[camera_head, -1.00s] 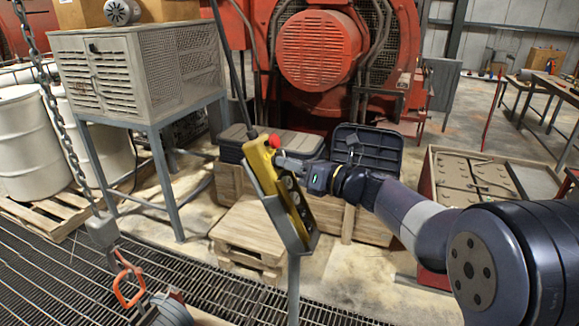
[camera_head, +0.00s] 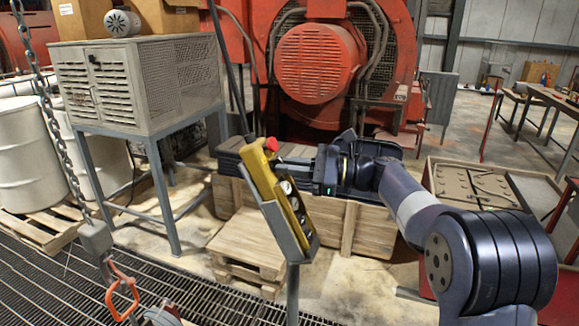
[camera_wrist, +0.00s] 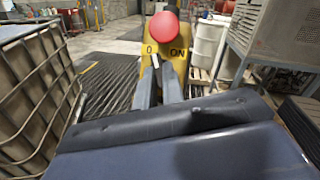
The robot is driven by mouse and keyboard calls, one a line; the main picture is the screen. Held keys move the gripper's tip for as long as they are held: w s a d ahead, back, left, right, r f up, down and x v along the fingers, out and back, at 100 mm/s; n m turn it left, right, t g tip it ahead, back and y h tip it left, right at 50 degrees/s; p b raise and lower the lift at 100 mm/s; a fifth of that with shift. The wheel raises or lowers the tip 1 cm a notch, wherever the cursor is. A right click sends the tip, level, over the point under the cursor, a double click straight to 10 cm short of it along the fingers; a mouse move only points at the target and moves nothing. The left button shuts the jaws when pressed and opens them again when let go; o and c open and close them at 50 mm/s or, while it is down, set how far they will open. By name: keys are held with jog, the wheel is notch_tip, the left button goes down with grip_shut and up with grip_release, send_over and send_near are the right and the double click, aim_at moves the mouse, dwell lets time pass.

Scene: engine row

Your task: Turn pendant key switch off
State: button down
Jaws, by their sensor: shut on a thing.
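The yellow pendant (camera_head: 262,178) stands tilted in a grey holder on a post, left of my arm in the head view. Its red button (camera_head: 271,144) is at the top; in the wrist view the red button (camera_wrist: 163,27) hides part of the yellow face. Below it are a "0" mark (camera_wrist: 150,50) on the left and an "ON" mark (camera_wrist: 177,52) on the right. My gripper (camera_head: 282,164) reaches the pendant face just below the button. Its fingers (camera_wrist: 158,84) are shut on the slim key (camera_wrist: 155,61), which leans toward the "0" side. The key is mostly hidden.
A wooden pallet (camera_head: 246,240) and a crate (camera_head: 345,222) lie behind the pendant. A hanging chain (camera_head: 62,140) with an orange hook (camera_head: 122,290) is at the left. A vented cabinet (camera_head: 115,90) stands behind it. Red machinery (camera_head: 320,65) fills the back.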

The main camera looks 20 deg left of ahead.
jog(key=shift+n+g, duration=0.4)
jog(key=shift+n, duration=0.8)
jog(key=c, duration=1.5)
grip_release()
jog(key=shift+w+d, duration=0.1)
jog(key=shift+d, duration=0.05)
jog(key=d, duration=0.3)
jog(key=w+d+b, duration=0.1)
jog(key=d, duration=0.6)
jog(key=shift+w+d, duration=0.2)
jog(key=shift+w, duration=0.2)
